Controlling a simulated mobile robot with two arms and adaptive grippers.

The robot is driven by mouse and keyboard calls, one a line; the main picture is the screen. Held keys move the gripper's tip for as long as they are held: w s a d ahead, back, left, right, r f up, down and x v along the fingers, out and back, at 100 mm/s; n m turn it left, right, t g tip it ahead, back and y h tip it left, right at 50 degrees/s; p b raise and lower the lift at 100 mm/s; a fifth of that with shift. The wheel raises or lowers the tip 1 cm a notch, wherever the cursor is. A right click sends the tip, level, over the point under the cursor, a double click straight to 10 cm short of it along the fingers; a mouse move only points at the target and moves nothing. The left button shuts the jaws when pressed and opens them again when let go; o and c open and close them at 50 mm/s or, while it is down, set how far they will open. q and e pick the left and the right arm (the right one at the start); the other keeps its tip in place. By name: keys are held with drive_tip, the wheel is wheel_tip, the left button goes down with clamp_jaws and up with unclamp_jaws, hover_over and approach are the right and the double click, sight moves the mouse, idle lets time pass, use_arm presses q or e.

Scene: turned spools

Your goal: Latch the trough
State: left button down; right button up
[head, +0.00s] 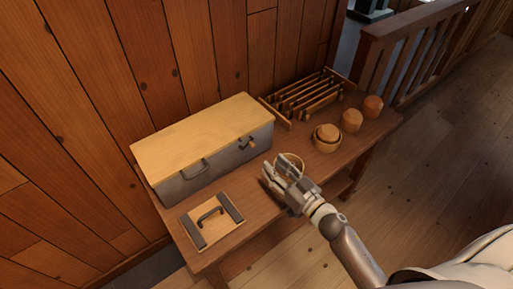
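The trough (205,168) is a long grey box on the wooden table, against the plank wall. Its pale wooden lid (200,135) lies flat on top and looks closed. A dark handle (193,171) is on its front. A small latch with a wooden knob (249,145) is near the right end of the front; whether it is fastened is too small to tell. My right gripper (272,165) is in front of the trough's right end, below and right of the latch and apart from it. Its fingers look spread and empty. My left gripper is out of view.
A flat wooden panel with a dark handle (211,216) lies at the table's near left. Turned wooden pieces (351,120) and a slatted rack (305,97) stand to the right. A wooden railing (410,50) is beyond.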

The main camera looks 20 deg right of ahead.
sight(254, 146)
drive_tip(key=x, duration=0.9)
